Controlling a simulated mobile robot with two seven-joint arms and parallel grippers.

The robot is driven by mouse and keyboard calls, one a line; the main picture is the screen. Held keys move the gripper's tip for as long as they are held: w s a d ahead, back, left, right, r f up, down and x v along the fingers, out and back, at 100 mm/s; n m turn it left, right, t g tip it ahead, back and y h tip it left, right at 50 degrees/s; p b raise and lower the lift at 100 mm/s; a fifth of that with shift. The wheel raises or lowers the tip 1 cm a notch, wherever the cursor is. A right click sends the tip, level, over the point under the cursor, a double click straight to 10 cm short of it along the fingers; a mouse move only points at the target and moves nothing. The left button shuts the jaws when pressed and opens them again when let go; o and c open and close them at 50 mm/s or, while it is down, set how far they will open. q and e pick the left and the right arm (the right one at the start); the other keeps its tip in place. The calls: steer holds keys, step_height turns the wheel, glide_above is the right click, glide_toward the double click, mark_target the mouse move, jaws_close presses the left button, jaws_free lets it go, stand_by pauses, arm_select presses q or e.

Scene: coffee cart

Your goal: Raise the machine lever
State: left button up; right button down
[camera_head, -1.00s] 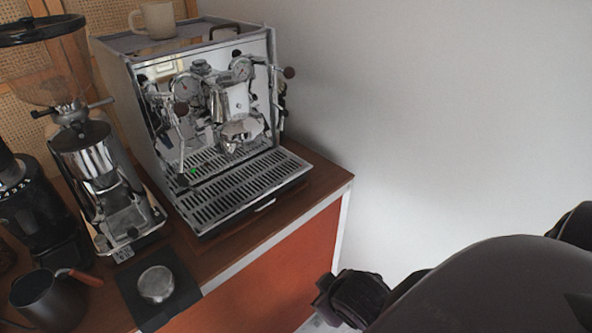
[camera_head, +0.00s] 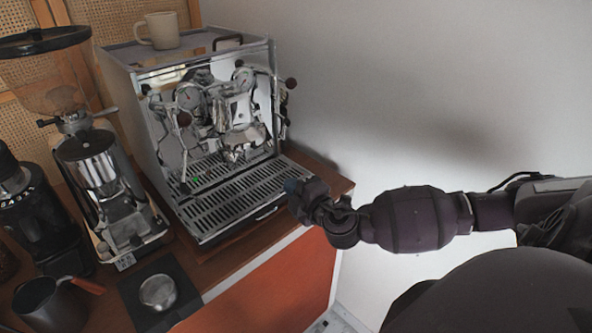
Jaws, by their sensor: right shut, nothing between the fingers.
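The espresso machine (camera_head: 213,130) stands on the wooden cart top, with a steel front, gauges, a group head and a slotted drip tray. A lever with a dark round knob (camera_head: 291,83) sticks out at its right side, and another dark knob (camera_head: 184,118) is at the front left. Which part is the machine lever, I cannot tell for sure. My right gripper (camera_head: 292,187) is shut and empty, at the right front corner of the drip tray, below the right knob and apart from it. Its fingertips are small and dark here. My left gripper is not in view.
A beige mug (camera_head: 163,31) sits on top of the machine. A coffee grinder (camera_head: 95,170) stands to its left. A dark pitcher (camera_head: 50,304) and a tamper (camera_head: 158,291) on a black mat are at the front. The wall (camera_head: 430,80) bounds the right side; space before it is free.

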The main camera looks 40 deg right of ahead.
steer(key=w+n, duration=0.1)
steer(key=w, duration=0.1)
steer(key=w+d+r+n+y+b, duration=0.1)
steer(key=w, duration=0.2)
steer(key=w+d+r+n+y, duration=0.1)
steer(key=w, duration=0.2)
steer(key=shift+w+r+n, duration=0.15)
steer(key=shift+w+n, duration=0.05)
steer(key=shift+n, duration=0.1)
steer(key=shift+w, duration=0.25)
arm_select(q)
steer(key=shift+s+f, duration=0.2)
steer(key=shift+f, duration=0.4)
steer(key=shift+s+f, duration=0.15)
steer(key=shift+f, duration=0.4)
arm_select(e)
steer(key=shift+w, duration=0.1)
steer(key=shift+w, duration=0.15)
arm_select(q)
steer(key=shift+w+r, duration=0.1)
arm_select(e)
steer(key=shift+r, duration=0.1)
